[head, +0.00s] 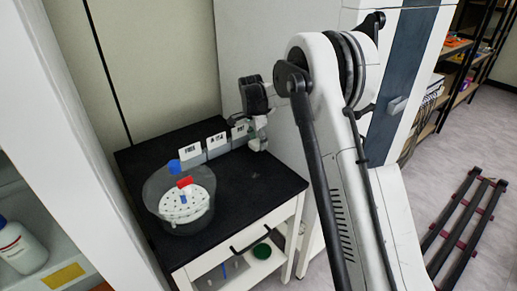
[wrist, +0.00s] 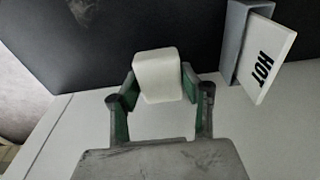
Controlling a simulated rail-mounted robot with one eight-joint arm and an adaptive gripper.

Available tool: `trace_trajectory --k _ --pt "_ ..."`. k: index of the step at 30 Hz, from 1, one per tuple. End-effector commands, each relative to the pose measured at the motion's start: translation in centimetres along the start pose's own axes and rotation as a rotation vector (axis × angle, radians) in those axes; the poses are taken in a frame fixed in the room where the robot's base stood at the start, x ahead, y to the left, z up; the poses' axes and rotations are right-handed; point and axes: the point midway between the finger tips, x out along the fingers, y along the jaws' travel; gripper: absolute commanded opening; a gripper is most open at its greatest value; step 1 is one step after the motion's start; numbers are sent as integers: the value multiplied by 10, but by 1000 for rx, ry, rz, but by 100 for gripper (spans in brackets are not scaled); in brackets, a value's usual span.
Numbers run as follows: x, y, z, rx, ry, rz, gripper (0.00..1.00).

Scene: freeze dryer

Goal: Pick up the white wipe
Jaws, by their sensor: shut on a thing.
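The white wipe (wrist: 158,70) is a small white block with rounded edges in the wrist view. My gripper (wrist: 159,88) is shut on it, with one green-padded finger on each side. In the head view my gripper (head: 258,138) is at the back right of the black tabletop, beside the row of labelled holders. The wipe is too small there to make out clearly. I cannot tell whether it touches anything below it.
A grey holder (wrist: 236,40) with a white "HOT" card (wrist: 263,60) stands right of my gripper. More labelled holders (head: 191,158) line the black tabletop (head: 250,191). A clear round vessel (head: 160,213) with blue and red items stands at the left. The tabletop's front right is clear.

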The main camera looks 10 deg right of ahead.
Motion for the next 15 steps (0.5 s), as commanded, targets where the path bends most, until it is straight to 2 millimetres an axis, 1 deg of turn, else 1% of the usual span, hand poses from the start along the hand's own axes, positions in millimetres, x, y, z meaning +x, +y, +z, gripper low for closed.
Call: trace_trajectory --k 1,6,12,15 --pt "-9 1 15 -7 -1 -1 18" --pt "-36 6 50 -6 0 -1 18" --pt "-61 10 82 -6 0 -1 18" --pt "-69 11 92 -3 0 0 18"
